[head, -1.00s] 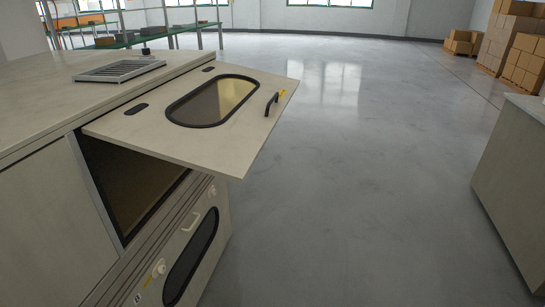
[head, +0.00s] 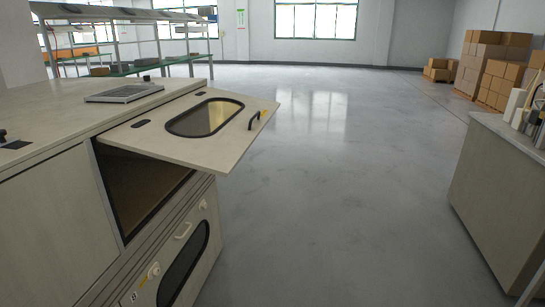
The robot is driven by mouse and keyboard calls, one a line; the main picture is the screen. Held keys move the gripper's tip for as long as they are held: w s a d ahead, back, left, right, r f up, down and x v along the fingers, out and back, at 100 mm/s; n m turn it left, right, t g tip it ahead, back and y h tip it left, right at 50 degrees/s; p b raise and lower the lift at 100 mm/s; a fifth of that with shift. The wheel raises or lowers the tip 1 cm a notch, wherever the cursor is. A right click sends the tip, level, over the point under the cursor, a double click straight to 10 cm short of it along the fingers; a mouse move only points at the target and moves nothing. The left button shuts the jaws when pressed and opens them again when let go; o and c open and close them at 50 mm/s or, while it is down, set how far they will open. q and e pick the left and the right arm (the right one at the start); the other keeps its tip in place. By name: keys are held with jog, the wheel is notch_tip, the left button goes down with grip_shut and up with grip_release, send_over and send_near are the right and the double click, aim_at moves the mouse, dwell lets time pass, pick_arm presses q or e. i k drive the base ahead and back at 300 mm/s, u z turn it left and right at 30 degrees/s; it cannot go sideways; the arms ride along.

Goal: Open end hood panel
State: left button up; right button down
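The hood panel (head: 160,146) is a pale flap with a dark-rimmed oval window (head: 205,117). In the head view it stands raised, sticking out roughly level from the top of the cabinet (head: 55,205) at the left. A dark handle (head: 254,120) with a yellow mark sits near its outer edge. The opening (head: 140,190) under the panel is uncovered and looks dark brown inside. Neither of my grippers is in view, and nothing visible touches the panel.
A lower front panel (head: 205,215) with an oval window and white handle is shut. Another counter (head: 490,190) stands at the right with items on top. Stacked boxes (head: 490,75) are at the back right. The grey floor (head: 330,180) between is clear.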

aim_at(218, 152)
jog(key=z, duration=0.3)
jog(key=i, duration=0.85)
jog(key=u, duration=0.25)
